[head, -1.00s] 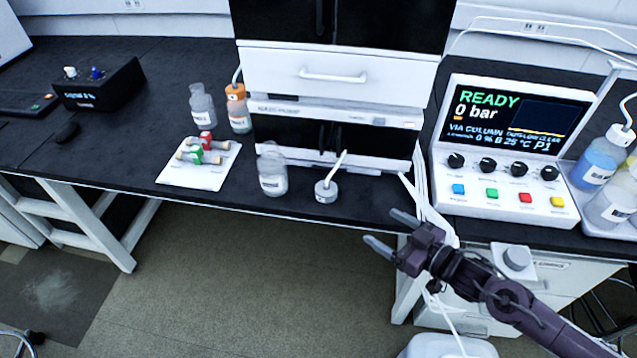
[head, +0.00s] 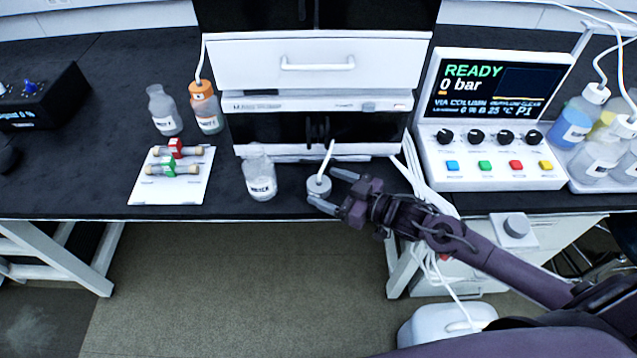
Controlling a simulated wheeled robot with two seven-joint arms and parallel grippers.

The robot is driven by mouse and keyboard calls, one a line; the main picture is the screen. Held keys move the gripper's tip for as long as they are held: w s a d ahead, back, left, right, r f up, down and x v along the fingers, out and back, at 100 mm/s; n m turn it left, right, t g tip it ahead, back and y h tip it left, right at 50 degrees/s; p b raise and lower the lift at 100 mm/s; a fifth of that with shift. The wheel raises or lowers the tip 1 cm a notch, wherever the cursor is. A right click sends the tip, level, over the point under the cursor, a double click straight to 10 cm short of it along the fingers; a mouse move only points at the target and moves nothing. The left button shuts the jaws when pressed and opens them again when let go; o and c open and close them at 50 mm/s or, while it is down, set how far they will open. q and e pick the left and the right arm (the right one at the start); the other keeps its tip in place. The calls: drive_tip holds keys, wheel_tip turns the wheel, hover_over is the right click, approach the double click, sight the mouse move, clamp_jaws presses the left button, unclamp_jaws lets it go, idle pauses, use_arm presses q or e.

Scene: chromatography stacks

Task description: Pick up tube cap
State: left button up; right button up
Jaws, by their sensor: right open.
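The tube cap (head: 319,187) is a small grey round cap with a white tube rising from its top. It stands near the front edge of the black bench, right of a clear bottle. My right gripper (head: 328,190) is open, with its two fingertips reaching the cap's right side, one behind and one in front. Whether the fingers touch the cap I cannot tell. My left gripper is not in view.
The open clear bottle (head: 259,174) stands close to the left of the cap. The white instrument stack (head: 318,102) rises behind it. A white tray (head: 141,187) with red and green columns lies further left. The control panel (head: 490,172) stands at right.

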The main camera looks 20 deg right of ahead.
sight(320, 184)
drive_tip(key=x, duration=0.3)
drive_tip(key=shift+w+a+r, duration=0.1)
drive_tip(key=shift+w+a, duration=0.1)
drive_tip(key=c, duration=1.1)
drive_tip(key=shift+s, duration=0.1)
